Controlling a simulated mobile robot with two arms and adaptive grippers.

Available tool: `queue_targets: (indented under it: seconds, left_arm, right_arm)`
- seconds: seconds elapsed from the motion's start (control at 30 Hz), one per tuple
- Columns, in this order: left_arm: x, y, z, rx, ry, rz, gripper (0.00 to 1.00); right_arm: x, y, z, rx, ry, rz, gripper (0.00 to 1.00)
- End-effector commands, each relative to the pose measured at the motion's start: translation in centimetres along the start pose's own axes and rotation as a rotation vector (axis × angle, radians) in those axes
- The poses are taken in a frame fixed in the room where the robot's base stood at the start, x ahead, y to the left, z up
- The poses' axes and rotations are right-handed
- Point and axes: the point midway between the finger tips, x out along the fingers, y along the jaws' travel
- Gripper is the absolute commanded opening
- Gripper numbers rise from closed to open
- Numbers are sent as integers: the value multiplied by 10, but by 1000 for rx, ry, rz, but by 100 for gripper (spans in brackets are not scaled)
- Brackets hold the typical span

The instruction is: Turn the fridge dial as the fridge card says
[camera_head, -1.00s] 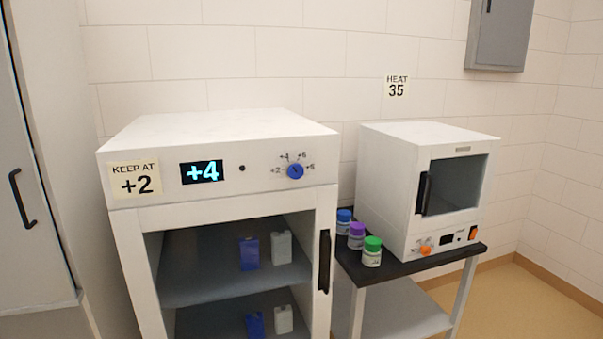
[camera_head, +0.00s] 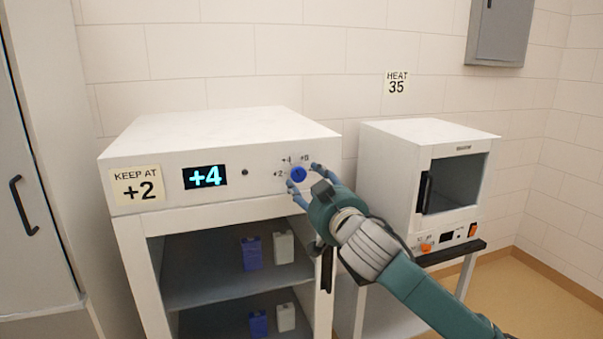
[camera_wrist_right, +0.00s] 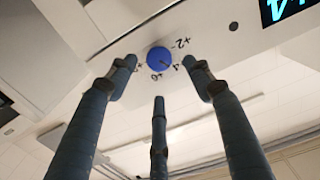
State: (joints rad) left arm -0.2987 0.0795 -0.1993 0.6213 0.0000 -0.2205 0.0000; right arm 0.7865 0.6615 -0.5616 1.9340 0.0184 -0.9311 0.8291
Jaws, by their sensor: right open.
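The fridge (camera_head: 240,202) is white, with a card (camera_head: 137,186) reading "KEEP AT +2" at its upper left. Its display (camera_head: 205,176) reads +4. The blue fridge dial (camera_head: 298,174) is on the front panel's right side, with marks such as +2 and +4 around it. My right gripper (camera_head: 302,179) is open in front of the dial, its fingers spread around it. In the right wrist view, the dial (camera_wrist_right: 160,57) shows beyond the fingertips, and no finger clearly touches it. The dial's pointer is hard to read. My left gripper is not in view.
A white heater (camera_head: 425,185) stands on a small black-topped table to the right, under a card (camera_head: 397,83) reading "HEAT 35". The fridge door handle is partly covered by my gripper.

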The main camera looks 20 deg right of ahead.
Motion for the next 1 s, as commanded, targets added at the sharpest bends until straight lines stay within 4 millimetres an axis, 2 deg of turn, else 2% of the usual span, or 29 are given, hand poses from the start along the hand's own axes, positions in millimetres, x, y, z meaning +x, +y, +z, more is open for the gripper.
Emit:
queue_targets:
  seconds: [0.1,0.3,0.7,0.77,0.93,1.0]
  left_arm:
    - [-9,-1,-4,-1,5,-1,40]
    - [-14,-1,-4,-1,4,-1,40]
    - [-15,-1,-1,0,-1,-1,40]
    - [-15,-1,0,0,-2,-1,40]
    - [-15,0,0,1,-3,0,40]
    - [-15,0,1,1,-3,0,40]
  right_arm:
    - [23,0,-3,0,-1,2,51]
    - [47,0,-2,1,0,0,51]
    - [54,0,0,-1,0,-1,51]
    - [54,0,0,-1,0,-1,41]
    - [54,0,0,-1,1,-1,7]
    - [54,0,-1,0,2,-1,6]
